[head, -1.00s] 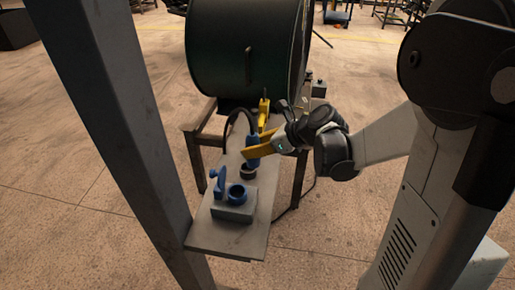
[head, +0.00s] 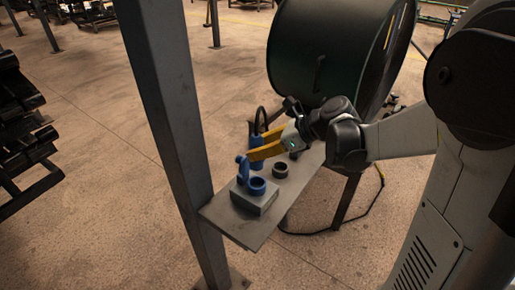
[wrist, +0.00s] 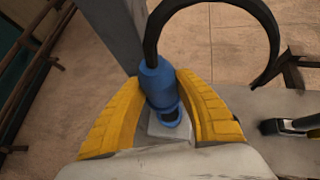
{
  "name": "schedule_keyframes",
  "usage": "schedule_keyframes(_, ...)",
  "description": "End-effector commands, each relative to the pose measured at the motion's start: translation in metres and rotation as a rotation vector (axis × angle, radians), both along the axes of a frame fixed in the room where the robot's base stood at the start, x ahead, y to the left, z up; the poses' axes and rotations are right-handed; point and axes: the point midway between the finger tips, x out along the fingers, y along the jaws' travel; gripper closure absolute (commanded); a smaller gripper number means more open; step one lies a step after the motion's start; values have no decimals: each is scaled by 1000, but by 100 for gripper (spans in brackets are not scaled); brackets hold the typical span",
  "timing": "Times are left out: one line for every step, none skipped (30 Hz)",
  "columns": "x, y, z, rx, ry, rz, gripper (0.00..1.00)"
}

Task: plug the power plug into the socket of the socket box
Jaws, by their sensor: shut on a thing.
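My gripper (head: 262,147), with two yellow fingers, is shut on the blue power plug (head: 257,130). A black cable rises from the plug's top and arcs over. The socket box is a grey block (head: 252,204) at the near left end of the bench, with a round blue socket (head: 257,186) and a raised blue lid (head: 242,167). In the head view, the plug is behind the box, higher up. In the wrist view, the plug (wrist: 157,80) lies between the fingers and overlaps the box (wrist: 168,130); I cannot tell the gap between plug and socket.
A short dark ring (head: 281,170) stands on the narrow grey bench (head: 228,219), right of the box. A large dark green drum (head: 320,60) stands behind. A grey post (head: 172,120) rises close to the bench's left end. Racks stand at far left.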

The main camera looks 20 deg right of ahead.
Motion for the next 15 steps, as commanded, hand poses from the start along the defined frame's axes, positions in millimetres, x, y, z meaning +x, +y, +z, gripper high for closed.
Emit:
schedule_keyframes(0, 0, -1, 0, 0, 0, 98)
schedule_keyframes(0, 0, -2, 0, 0, 0, 98)
schedule_keyframes(0, 0, -3, 0, 0, 0, 98)
schedule_keyframes(0, 0, -4, 0, 0, 0, 98)
schedule_keyframes(0, 0, -6, 0, 0, 0, 98)
schedule_keyframes(0, 0, -9, 0, 0, 0, 98)
schedule_keyframes(0, 0, -11, 0, 0, 0, 98)
schedule_keyframes(0, 0, -13, 0, 0, 0, 98)
schedule_keyframes(0, 0, -17, 0, 0, 0, 98)
schedule_keyframes(0, 0, -20, 0, 0, 0, 98)
schedule_keyframes(0, 0, -23, 0, 0, 0, 98)
schedule_keyframes(0, 0, -27, 0, 0, 0, 98)
schedule_keyframes(0, 0, -30, 0, 0, -1, 98)
schedule_keyframes(0, 0, -33, 0, 0, -1, 98)
schedule_keyframes(0, 0, -37, 0, 0, -1, 98)
